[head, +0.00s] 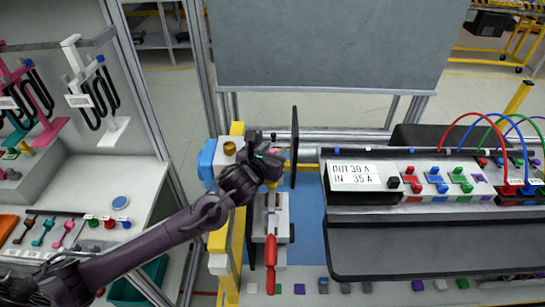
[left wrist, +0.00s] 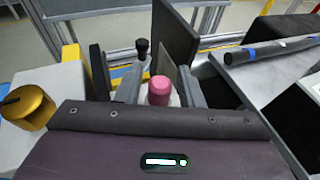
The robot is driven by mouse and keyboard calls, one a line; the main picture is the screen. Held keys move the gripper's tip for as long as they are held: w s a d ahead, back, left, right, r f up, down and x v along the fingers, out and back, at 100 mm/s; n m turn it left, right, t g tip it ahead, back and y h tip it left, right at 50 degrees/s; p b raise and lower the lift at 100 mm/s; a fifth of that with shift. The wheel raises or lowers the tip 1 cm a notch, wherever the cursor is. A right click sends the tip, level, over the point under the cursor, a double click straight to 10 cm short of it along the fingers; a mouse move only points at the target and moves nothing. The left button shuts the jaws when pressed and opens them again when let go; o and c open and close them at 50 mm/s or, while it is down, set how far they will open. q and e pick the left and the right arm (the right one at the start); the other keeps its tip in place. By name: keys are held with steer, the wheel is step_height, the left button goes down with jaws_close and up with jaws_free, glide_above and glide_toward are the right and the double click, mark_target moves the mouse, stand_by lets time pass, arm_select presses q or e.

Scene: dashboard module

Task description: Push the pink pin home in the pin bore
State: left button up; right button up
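The pink pin (left wrist: 160,90) stands upright in the left wrist view, with its round top showing. My left gripper (head: 272,168) is over the fixture beside the yellow post. In the left wrist view its two grey fingers (left wrist: 160,85) stand apart on either side of the pin, with a narrow gap on each side. The pin bore is hidden under the pin and gripper, so I cannot tell how deep the pin sits. In the head view my gripper covers most of the pin. My right gripper is in neither view.
A thin dark upright plate (head: 294,147) stands close to my gripper. A yellow post (head: 237,240) with a brass knob (head: 229,148) stands to its left. A red-handled clamp (head: 270,250) is in front. The grey console (head: 420,185) with coloured cables is right.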

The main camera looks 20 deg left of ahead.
arm_select(q)
jaws_close()
